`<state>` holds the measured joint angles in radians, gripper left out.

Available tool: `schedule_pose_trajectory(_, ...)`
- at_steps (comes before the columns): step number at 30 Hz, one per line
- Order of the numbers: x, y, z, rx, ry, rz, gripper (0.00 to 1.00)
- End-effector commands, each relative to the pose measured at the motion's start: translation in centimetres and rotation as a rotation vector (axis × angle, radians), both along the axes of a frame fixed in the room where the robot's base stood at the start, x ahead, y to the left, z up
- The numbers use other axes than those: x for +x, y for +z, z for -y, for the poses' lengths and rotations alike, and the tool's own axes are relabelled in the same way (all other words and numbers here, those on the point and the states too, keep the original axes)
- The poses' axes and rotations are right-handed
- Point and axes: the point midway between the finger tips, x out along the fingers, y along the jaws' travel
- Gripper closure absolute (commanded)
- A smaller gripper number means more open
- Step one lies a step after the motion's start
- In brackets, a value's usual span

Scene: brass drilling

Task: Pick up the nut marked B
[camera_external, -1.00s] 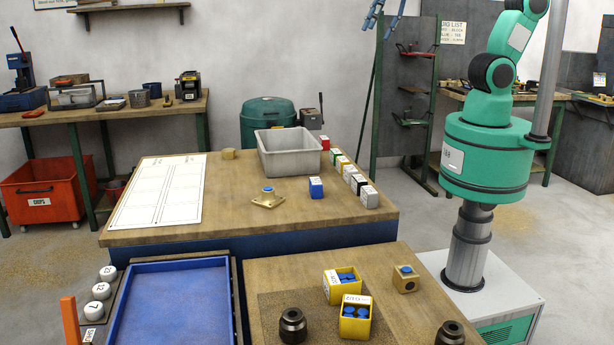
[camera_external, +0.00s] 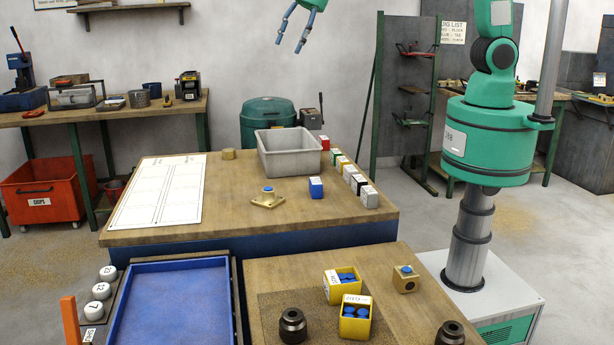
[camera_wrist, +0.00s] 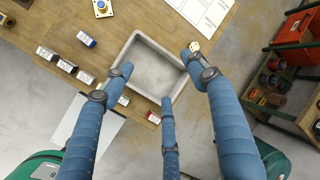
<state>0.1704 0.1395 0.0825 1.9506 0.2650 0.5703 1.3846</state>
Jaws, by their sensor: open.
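A small brass block (camera_external: 228,154), which may be the nut, sits at the back of the main table, right of the white sheet. In the wrist view a pale brass piece (camera_wrist: 195,46) shows beside the grey bin, partly covered by a fingertip. I cannot read a letter B on it. My gripper (camera_external: 289,42) hangs in the air above and beyond the table's back, its blue fingers spread and empty. In the wrist view my gripper (camera_wrist: 160,74) spans the bin, with three fingers apart. The overlap with the brass piece does not show contact.
A grey bin (camera_external: 289,164) stands right of the brass block. A blue labelled box (camera_external: 316,188) and several small labelled boxes line the right side. A brass flange with a blue top (camera_external: 267,199) lies in front. A white sheet (camera_external: 157,190) covers the left. A green drum (camera_external: 268,120) stands behind.

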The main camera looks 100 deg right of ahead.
Motion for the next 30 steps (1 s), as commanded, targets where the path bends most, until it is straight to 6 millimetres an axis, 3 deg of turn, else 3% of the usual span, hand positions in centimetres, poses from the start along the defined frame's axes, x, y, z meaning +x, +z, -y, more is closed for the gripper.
schedule_pose_trajectory(6,4.6,-3.4,2.5,0.1,-0.223,-0.027,0.42)
schedule_pose_trajectory(15,9.9,-9.4,6.0,0.234,-0.538,-0.058,0.42)
schedule_pose_trajectory(30,15.6,-21.2,11.9,0.435,-1.052,-0.099,0.42)
